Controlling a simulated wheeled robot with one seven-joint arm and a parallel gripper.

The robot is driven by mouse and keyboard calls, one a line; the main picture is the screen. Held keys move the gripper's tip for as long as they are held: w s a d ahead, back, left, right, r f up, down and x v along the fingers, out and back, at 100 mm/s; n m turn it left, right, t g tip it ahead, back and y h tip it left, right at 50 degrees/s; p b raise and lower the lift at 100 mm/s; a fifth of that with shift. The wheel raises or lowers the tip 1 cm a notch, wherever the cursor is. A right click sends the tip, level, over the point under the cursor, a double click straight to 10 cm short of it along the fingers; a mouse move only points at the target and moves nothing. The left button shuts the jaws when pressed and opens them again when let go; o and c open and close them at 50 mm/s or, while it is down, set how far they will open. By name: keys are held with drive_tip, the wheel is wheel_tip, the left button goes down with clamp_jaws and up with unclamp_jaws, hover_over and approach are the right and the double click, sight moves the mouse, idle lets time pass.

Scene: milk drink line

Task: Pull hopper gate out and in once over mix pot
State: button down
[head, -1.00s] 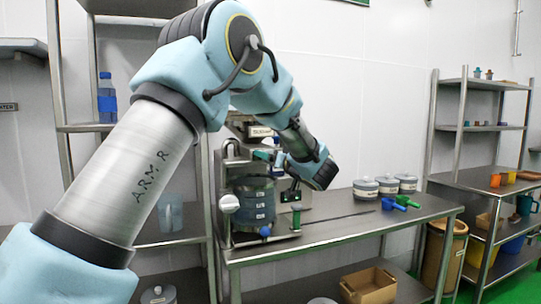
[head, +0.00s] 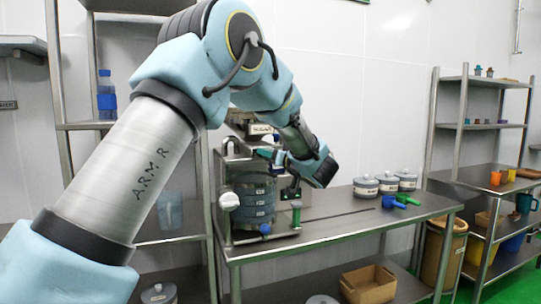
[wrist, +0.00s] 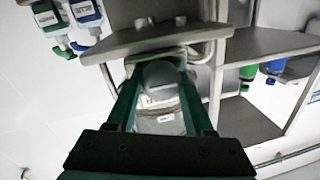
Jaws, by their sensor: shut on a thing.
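The steel hopper stand (head: 229,150) is at the centre of the head view, with a labelled hopper part (head: 260,129) at its top. The grey mix pot (head: 255,203), with pale labels on its side, stands below it on the steel table. My gripper (head: 264,154) reaches in from the right, between hopper and pot. In the wrist view, the green fingers of my gripper (wrist: 159,72) are shut on a rounded grey piece (wrist: 158,76), which looks like the gate's handle. The gate plate itself is largely hidden, so I cannot tell how far out it is.
Several lidded grey jars (head: 366,187) stand on the steel table (head: 340,225) to the right, near blue and green scoops (head: 398,202). A white knob (head: 229,201) is left of the pot. A cardboard box (head: 369,284) sits on the lower shelf.

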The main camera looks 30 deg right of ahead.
drive_tip(key=shift+a, duration=0.1)
idle(0.3)
drive_tip(key=s, duration=0.7)
drive_tip(key=shift+a, duration=0.45)
drive_tip(key=shift+f, duration=0.1)
drive_tip(key=c, duration=0.8)
unclamp_jaws()
drive_tip(key=shift+s, duration=0.1)
drive_tip(key=shift+o, duration=1.1)
drive_tip(key=shift+s, duration=0.15)
drive_tip(key=shift+o, duration=1.2)
